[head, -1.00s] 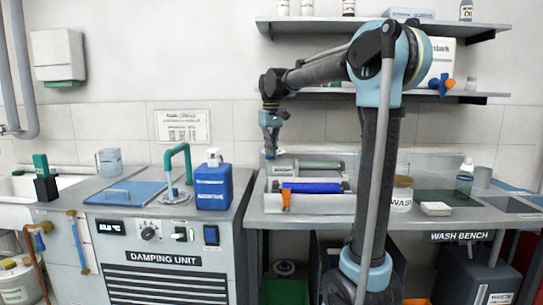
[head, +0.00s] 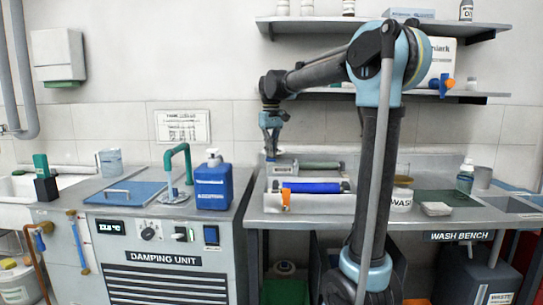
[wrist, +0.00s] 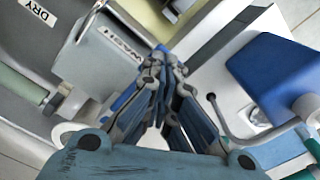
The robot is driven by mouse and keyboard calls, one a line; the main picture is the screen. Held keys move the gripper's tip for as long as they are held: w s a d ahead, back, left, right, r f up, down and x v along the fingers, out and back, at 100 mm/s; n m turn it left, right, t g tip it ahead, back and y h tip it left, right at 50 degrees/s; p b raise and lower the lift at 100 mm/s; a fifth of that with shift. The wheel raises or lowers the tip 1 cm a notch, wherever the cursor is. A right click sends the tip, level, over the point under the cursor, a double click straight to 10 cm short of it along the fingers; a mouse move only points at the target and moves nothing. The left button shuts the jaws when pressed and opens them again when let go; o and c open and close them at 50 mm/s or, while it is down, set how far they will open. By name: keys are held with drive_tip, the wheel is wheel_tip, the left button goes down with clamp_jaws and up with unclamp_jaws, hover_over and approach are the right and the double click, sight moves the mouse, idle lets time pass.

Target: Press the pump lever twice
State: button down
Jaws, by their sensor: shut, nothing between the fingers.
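My gripper (head: 271,155) points down in front of the back wall, near the left end of the wash bench. Its fingers also show in the wrist view (wrist: 158,60), shut and empty. In the wrist view a thin grey rod with a small dark ball end (wrist: 212,97) lies right of the fingers, apart from them; it looks like the pump lever. The green spout (head: 181,152) stands on the damping unit, left of my gripper in the head view. The rod is not clear in the head view, where the blue bottle may hide it.
The blue bottle (head: 213,185) with a white cap stands right of the spout and also shows in the wrist view (wrist: 285,75). A tray with a blue roller (head: 312,188) lies below and right of my gripper. A shelf (head: 350,91) hangs above.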

drive_tip(key=shift+r, duration=1.45)
drive_tip(key=shift+r, duration=0.1)
drive_tip(key=shift+r, duration=2.9)
